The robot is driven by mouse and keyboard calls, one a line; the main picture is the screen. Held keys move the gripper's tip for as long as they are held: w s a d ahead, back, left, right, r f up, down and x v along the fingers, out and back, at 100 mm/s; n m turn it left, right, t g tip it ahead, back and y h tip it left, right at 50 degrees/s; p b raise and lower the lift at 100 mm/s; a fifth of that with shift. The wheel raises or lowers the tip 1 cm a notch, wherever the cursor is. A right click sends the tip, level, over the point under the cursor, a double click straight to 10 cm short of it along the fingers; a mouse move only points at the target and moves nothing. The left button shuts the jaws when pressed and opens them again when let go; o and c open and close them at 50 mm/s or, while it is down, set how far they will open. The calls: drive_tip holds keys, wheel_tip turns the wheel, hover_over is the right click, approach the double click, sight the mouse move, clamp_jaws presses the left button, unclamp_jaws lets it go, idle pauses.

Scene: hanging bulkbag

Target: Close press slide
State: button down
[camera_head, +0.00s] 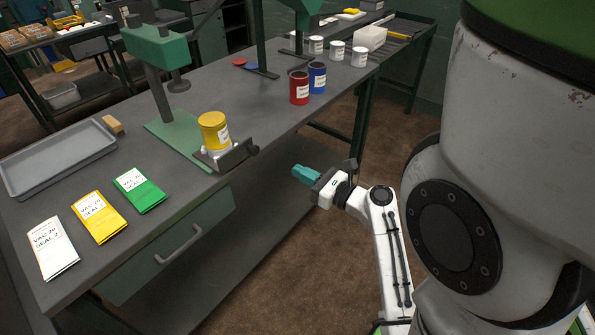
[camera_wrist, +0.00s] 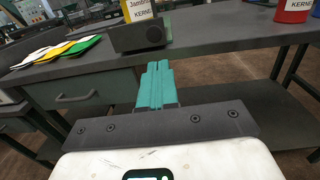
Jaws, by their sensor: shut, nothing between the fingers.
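The green press (camera_head: 158,58) stands on a green base (camera_head: 177,146) on the workbench. Its dark grey slide (camera_head: 232,157) sticks out from the base to the bench's front edge, with a round black knob on its front. A yellow labelled can (camera_head: 214,131) stands upright on the slide, out from under the press head. In the wrist view, the slide's front (camera_wrist: 140,37) is ahead of my fingers and the can's lower part (camera_wrist: 137,9) shows above it. My gripper (camera_head: 296,171), with teal fingers, is shut and empty in front of the bench, apart from the slide. It also shows in the wrist view (camera_wrist: 155,68).
A drawer with a handle (camera_head: 180,245) is under the bench (camera_head: 90,170). White, yellow and green packets (camera_head: 98,216) and a grey tray (camera_head: 58,158) lie at left. Red (camera_head: 299,88) and blue cans (camera_head: 317,77) stand farther right. Free floor lies before the bench.

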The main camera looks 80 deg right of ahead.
drive_tip(key=p, duration=0.1)
approach(244, 142)
drive_tip(key=w+d+f, duration=0.2)
drive_tip(key=d+f, duration=0.1)
drive_tip(key=d, duration=0.1)
drive_tip(key=shift+w+a+r, duration=0.1)
drive_tip(key=shift+a, duration=0.1)
drive_tip(key=p+x, duration=0.1)
drive_tip(key=x, duration=0.8)
drive_tip(key=shift+d, duration=0.25)
